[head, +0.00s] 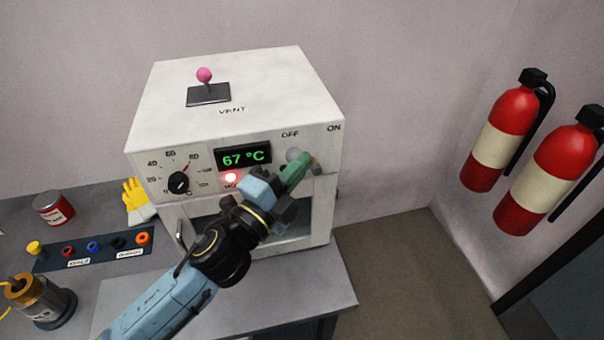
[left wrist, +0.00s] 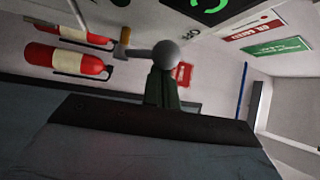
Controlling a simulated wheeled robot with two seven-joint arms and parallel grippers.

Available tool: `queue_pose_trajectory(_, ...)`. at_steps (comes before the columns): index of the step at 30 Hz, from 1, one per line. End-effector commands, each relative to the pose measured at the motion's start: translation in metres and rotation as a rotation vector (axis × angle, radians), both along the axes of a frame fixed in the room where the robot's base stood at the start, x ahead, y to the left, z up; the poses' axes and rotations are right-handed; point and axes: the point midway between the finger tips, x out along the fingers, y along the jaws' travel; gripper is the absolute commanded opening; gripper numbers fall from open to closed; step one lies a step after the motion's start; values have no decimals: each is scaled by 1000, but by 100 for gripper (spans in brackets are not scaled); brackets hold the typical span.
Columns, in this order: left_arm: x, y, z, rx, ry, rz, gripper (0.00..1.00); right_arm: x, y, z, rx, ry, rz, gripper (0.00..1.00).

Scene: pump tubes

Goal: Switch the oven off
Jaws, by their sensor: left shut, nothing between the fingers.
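The white oven (head: 240,115) stands on the grey bench. Its display (head: 243,156) reads 67 °C in green and a red lamp (head: 231,178) glows below it. OFF and ON are printed on the upper right, OFF to the left. A grey ball-ended switch (head: 294,154) sits beneath the OFF label; its ball also shows in the left wrist view (left wrist: 166,53). My left gripper (head: 299,168), with green fingertips, is shut and empty at the switch. Its fingers hide part of the switch, so I cannot tell its exact position or whether they touch. My right gripper is out of view.
A dial (head: 179,183) is on the oven's left front, and a pink-knobbed vent lever (head: 205,76) is on top. A red can (head: 53,208), yellow glove (head: 135,195) and socket strip (head: 90,248) lie left. Two fire extinguishers (head: 500,135) hang on the right wall.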

Motion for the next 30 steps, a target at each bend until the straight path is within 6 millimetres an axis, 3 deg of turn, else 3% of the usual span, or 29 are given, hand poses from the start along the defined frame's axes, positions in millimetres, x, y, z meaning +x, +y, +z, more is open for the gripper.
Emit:
queue_pose_trajectory(14, 3, 3, -2, 3, 6, 17, 0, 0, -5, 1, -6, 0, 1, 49)
queue_pose_trajectory(17, 1, -7, 1, 1, 6, 15, 0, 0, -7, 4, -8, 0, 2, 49)
queue_pose_trajectory(22, -7, -41, 10, -4, 4, 7, 0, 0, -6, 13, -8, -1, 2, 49)
queue_pose_trajectory(30, -61, -3, -8, 2, 5, 6, 0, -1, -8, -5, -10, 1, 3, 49)
